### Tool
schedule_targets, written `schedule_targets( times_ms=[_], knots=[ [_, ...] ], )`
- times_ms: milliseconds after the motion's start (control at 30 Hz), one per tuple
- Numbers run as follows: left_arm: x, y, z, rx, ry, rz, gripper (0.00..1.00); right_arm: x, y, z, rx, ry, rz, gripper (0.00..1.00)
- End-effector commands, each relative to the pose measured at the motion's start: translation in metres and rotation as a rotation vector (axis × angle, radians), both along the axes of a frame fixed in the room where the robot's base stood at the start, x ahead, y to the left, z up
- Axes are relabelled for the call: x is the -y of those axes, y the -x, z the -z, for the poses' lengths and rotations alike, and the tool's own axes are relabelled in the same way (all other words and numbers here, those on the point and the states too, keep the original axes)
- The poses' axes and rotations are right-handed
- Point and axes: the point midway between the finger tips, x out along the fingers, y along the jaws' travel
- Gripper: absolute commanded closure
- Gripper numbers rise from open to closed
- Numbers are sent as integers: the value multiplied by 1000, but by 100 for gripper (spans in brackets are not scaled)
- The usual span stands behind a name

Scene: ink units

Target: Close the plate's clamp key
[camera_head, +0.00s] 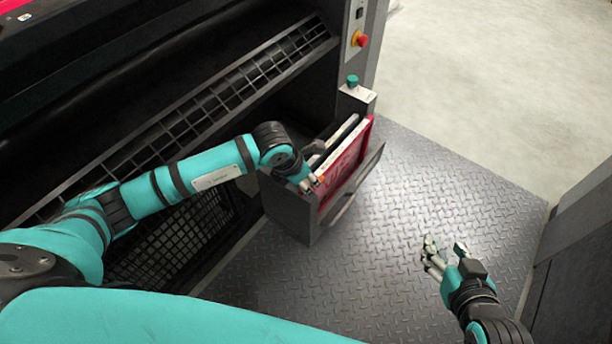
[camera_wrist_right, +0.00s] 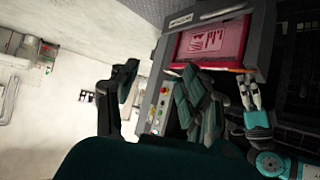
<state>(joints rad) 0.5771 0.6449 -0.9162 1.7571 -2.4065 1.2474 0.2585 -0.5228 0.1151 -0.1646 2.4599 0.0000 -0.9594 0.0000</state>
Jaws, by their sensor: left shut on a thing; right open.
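The red plate (camera_head: 347,166) with pale print stands tilted in an open dark box on the front of the machine. It also shows in the right wrist view (camera_wrist_right: 212,42). My left gripper (camera_head: 311,183) is at the near left edge of the plate, with its fingers shut on that edge; its fingers also show at the plate's lower right corner in the right wrist view (camera_wrist_right: 248,92). I cannot make out a clamp key. My right gripper (camera_head: 445,249) is open and empty above the metal floor, apart from the plate.
The dark box (camera_head: 292,218) has an outward-leaning front flap (camera_head: 352,192). A red emergency button (camera_head: 361,40) and a green knob (camera_head: 352,79) are on the machine behind. The tread-plate floor (camera_head: 400,200) is clear. A grey cabinet (camera_head: 580,240) stands at the right.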

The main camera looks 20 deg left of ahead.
Motion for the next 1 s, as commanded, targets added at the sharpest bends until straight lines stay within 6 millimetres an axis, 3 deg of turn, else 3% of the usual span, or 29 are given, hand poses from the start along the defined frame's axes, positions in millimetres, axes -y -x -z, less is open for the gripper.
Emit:
schedule_targets(
  times_ms=[400,1000],
  knots=[
    [1,0,-1,0,2,-212,100,14,37,28,-235,52,17,53],
    [0,0,0,0,1,-250,100,16,44,33,-273,60,20,53]
  ],
)
